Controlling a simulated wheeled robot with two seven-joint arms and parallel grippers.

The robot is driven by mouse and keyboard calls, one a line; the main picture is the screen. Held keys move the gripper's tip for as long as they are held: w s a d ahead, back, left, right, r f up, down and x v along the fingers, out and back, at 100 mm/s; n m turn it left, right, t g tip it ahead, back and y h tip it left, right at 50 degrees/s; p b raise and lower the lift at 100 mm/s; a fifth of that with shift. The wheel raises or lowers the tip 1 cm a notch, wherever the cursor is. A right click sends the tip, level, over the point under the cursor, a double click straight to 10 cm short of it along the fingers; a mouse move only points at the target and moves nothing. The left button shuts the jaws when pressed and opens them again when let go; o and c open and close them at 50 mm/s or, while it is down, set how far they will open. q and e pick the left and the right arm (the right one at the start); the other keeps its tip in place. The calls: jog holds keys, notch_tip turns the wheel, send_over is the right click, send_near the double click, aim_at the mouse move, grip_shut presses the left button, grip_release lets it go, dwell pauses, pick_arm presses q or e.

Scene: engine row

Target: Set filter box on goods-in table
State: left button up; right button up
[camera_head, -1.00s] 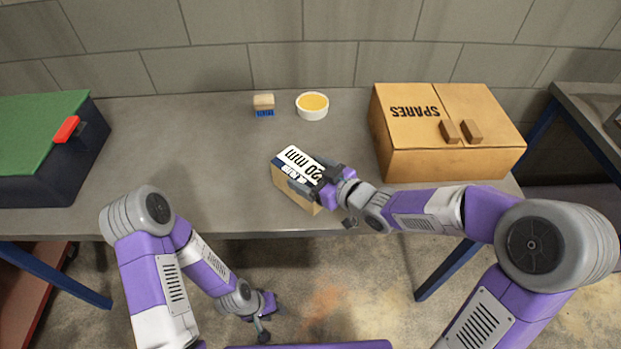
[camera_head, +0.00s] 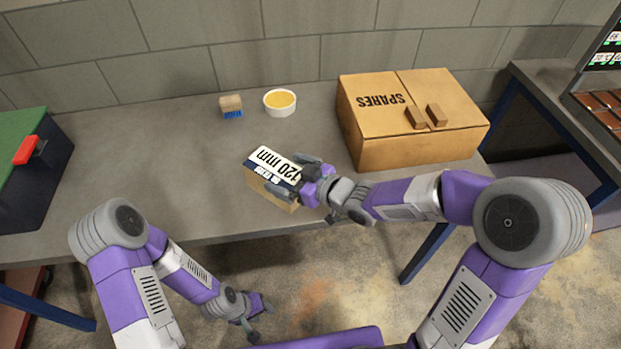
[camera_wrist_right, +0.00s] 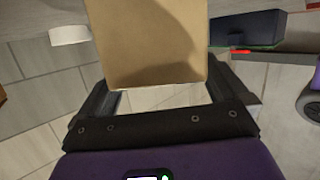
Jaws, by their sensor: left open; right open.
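The filter box (camera_head: 257,184), tan cardboard with a dark band and a white "120 mm" label on top, rests on the grey table (camera_head: 165,160) near its front edge. My right gripper (camera_head: 293,178) is open at the box's right end, one finger on each side. The right wrist view also shows the box (camera_wrist_right: 150,40) ahead, with a gap to each spread finger (camera_wrist_right: 162,92). My left gripper (camera_head: 259,318) is open and empty, low in front of the table, away from the box.
A SPARES carton (camera_head: 400,150) stands at the table's back right. A brush (camera_head: 231,106) and a white bowl of yellow stuff (camera_head: 280,102) stand at the back. A dark case with a green lid (camera_head: 40,185) is at the left. Another bench (camera_head: 545,90) is at the far right.

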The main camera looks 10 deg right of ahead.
pick_arm(q)
notch_tip(320, 180, up, 3)
jog(key=shift+f+p, duration=0.15)
jog(key=shift+p, duration=1.05)
pick_arm(e)
jog(key=v, duration=1)
pick_arm(q)
jog(key=shift+s, duration=0.1)
pick_arm(e)
jog(key=shift+s+d, duration=0.1)
jog(key=shift+s, duration=0.1)
